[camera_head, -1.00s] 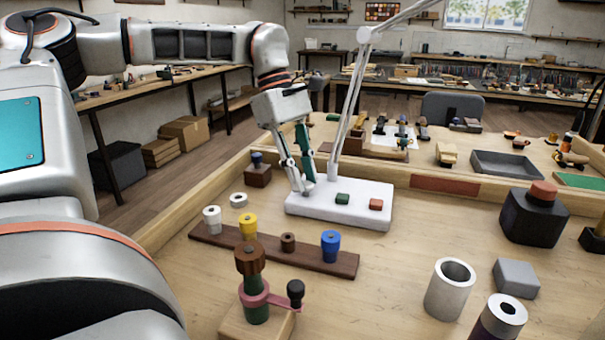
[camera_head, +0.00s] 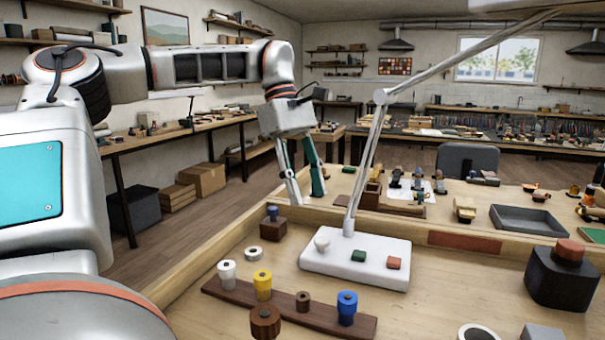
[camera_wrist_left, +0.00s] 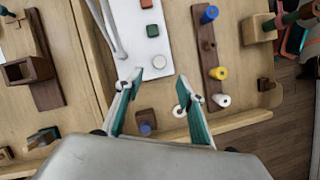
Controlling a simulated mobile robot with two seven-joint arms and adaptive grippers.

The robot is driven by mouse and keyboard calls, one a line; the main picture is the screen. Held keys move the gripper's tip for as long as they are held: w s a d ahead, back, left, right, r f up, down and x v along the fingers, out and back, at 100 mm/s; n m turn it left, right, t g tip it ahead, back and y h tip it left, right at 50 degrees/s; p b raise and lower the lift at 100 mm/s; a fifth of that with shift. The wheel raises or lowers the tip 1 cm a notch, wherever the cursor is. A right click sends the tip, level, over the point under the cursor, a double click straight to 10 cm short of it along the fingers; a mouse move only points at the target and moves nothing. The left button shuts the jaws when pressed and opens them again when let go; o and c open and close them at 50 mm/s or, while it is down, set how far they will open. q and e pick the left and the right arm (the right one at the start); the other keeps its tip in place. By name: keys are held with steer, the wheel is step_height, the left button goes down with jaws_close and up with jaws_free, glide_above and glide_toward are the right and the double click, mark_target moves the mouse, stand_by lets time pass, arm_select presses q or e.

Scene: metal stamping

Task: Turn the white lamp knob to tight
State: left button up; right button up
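The white lamp knob (camera_head: 321,243) is a small rounded knob on the left end of the white lamp base (camera_head: 345,271). In the left wrist view the knob (camera_wrist_left: 159,62) shows as a pale disc on the base (camera_wrist_left: 152,35), just beyond the fingertips. No mark showing its turn is readable. My left gripper (camera_head: 305,193) is open and empty, raised above the knob and apart from it. In the left wrist view its two teal-padded fingers (camera_wrist_left: 160,82) stand well apart. My right gripper is out of view.
The base carries a green button (camera_head: 358,256), a red button (camera_head: 394,263) and the jointed lamp arm (camera_head: 367,165), close right of my gripper. A brown rail (camera_head: 325,317) with several coloured knobs lies in front. A dark block with a blue peg (camera_head: 273,228) stands left.

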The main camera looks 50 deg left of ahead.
arm_select(q)
steer(key=shift+v, duration=1.5)
